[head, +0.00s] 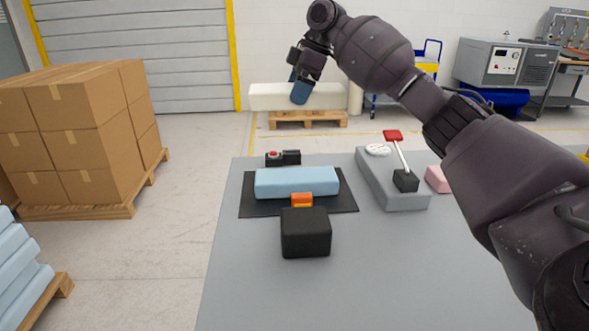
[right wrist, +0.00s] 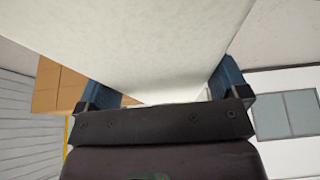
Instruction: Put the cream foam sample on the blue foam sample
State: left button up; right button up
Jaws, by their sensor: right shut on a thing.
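My right gripper (head: 300,88) is raised beyond the far edge of the table and is shut on a long cream foam sample (head: 270,96). One blue finger shows across its near face. In the right wrist view the pale sample (right wrist: 150,45) lies between both blue fingers and fills the upper middle. The blue foam sample (head: 297,183) is a light blue block lying flat on a black plate (head: 250,208) on the table, with nothing on top of it. The cream sample is apart from it, higher and farther back. My left gripper is not in view.
On the grey table (head: 250,285), a black block (head: 305,233) and an orange piece (head: 302,199) stand before the blue sample. A small black box (head: 291,157) is behind it. Right are a grey base (head: 380,183) with a red-handled lever (head: 393,136) and a pink block (head: 437,179).

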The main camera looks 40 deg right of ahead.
notch_tip(320, 180, down, 14)
jog(key=shift+w+a+f+b, duration=0.1)
jog(key=shift+w+b, duration=0.05)
jog(key=shift+b, duration=0.95)
jog(key=shift+f, duration=0.55)
notch_tip(320, 180, down, 4)
jog(key=shift+r+b, duration=0.1)
jog(key=shift+b, duration=0.35)
jog(key=shift+r, duration=0.15)
jog(key=o, duration=0.6)
jog(key=shift+f, duration=0.2)
